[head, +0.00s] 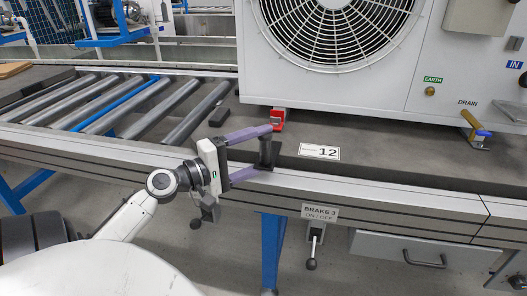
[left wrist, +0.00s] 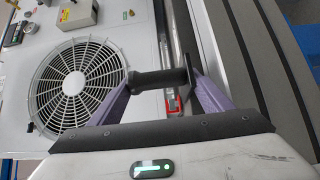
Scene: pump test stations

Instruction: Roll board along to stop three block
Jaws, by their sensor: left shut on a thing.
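The dark board (head: 375,168) lies on the roller line and carries a large white pump unit (head: 410,85) with a round fan grille. A white label reading 12 lies on the board's near edge. My left gripper (head: 268,150) has purple fingers closed around a black upright handle (head: 265,153) at the board's near left corner. In the left wrist view the handle (left wrist: 158,80) runs between the two purple fingertips (left wrist: 165,82). The sign BRAKE 3 (head: 320,212) hangs on the front rail above a lever (head: 313,245). I cannot pick out the stop three block for certain. My right gripper is out of view.
Bare grey rollers (head: 185,115) and one blue roller (head: 115,105) lie left of the board. A drawer (head: 425,252) is under the right side.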

